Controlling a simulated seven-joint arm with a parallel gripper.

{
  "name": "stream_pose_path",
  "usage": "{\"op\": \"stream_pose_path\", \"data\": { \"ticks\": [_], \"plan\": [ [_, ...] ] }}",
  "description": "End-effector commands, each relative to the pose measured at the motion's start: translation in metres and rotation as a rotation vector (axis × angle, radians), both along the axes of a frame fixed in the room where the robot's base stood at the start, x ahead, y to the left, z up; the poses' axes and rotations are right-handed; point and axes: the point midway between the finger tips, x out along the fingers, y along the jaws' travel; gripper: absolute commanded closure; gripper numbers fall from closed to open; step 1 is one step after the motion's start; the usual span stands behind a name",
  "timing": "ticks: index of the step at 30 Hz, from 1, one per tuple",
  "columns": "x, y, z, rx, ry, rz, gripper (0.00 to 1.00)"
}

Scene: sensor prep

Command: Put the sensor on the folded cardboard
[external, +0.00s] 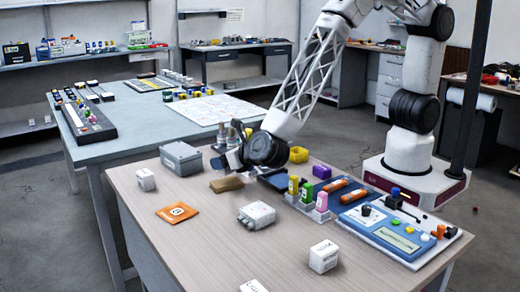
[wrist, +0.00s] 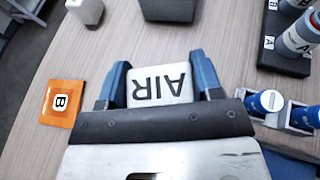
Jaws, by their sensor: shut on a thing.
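My gripper (wrist: 160,85) is shut on the white sensor (wrist: 160,88), a block marked AIR that sits between its two blue fingers. In the external view my gripper (external: 232,160) is at the middle back of the wooden table, and the sensor in it cannot be made out. The folded cardboard (external: 227,184) is a small flat brown piece lying on the table, just below my gripper in the picture. I cannot make out the cardboard in the wrist view, nor whether the sensor touches it.
A grey box (external: 181,157) and a small white box (external: 145,180) stand to the left. An orange packet (external: 177,212) lies in front, with a white box with ports (external: 256,214) to its right. Bottles (external: 306,194) and a blue panel (external: 380,232) fill the right side.

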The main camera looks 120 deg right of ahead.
Motion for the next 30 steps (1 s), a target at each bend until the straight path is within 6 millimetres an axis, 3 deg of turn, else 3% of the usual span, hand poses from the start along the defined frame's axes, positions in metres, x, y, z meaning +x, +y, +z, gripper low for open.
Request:
{"op": "stream_pose_path", "data": {
  "ticks": [9, 23, 24, 28, 30],
  "plan": [
    [0.0, 0.0, -0.028, 0.0, 0.001, 0.0, 0.65],
    [0.0, 0.0, -0.032, 0.0, 0.001, 0.0, 0.65],
    [0.0, 0.0, -0.032, 0.0, 0.001, 0.0, 0.35],
    [0.0, 0.0, -0.032, 0.0, 0.001, 0.0, 0.15],
    [0.0, 0.0, -0.032, 0.0, 0.001, 0.0, 0.15]
  ]
}}
